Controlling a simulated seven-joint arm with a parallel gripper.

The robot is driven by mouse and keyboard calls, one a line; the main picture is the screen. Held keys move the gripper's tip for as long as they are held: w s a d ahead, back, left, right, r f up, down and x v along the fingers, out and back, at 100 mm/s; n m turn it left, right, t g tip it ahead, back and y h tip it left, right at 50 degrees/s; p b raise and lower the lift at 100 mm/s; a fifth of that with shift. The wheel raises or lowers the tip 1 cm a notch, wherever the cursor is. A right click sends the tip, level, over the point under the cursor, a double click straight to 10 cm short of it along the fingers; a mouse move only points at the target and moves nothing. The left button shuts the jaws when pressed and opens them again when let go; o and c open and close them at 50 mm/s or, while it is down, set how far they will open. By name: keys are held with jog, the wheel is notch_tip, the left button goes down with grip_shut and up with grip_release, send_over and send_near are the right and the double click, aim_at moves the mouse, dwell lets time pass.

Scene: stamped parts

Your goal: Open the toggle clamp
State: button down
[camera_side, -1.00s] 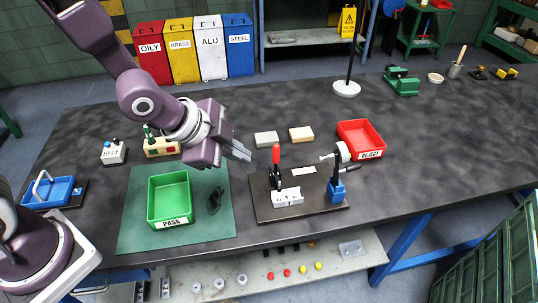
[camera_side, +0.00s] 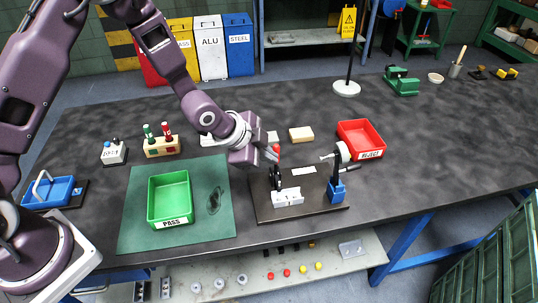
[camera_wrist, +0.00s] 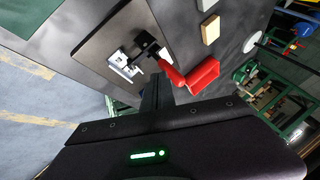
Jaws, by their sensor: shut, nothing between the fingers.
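The toggle clamp (camera_side: 275,178) stands on a dark base plate (camera_side: 315,193), with its red handle (camera_side: 276,149) upright. A light stamped part (camera_side: 288,197) lies at the clamp's foot. In the wrist view the red handle (camera_wrist: 192,76) appears large, just right of the fingers, and the clamp's black arm (camera_wrist: 146,46) reaches over the light part (camera_wrist: 121,63). My gripper (camera_side: 268,154) is shut and empty, close beside the top of the handle. It also shows in the wrist view (camera_wrist: 157,84). I cannot tell whether the fingers touch the handle.
A blue-based gauge stand (camera_side: 337,190) is on the right of the plate. The red REJECT bin (camera_side: 361,139) is behind it. A tan block (camera_side: 301,134) and a grey block (camera_side: 272,137) lie behind the clamp. The green PASS bin (camera_side: 170,199) is left on a green mat (camera_side: 134,230).

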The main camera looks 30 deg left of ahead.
jog(key=shift+w+a, duration=0.1)
jog(key=shift+w+a+r, duration=0.1)
jog(key=shift+w+a, duration=0.05)
jog(key=shift+a, duration=0.05)
jog(key=shift+g, duration=0.4)
jog(key=shift+w+a+f+n+g+h, duration=0.55)
jog(key=shift+w+a+f+g+h, duration=0.5)
jog(key=shift+w+a, duration=0.35)
jog(key=shift+w+a+f+n+g+h, duration=0.6)
jog(key=shift+w+a+f+g+h, duration=0.2)
jog(key=shift+w+a+f+h, duration=0.5)
jog(key=shift+w+a+f+n+g+h, duration=0.55)
jog(key=shift+w+a+f+g+h, duration=0.55)
jog(key=shift+w+a, duration=0.35)
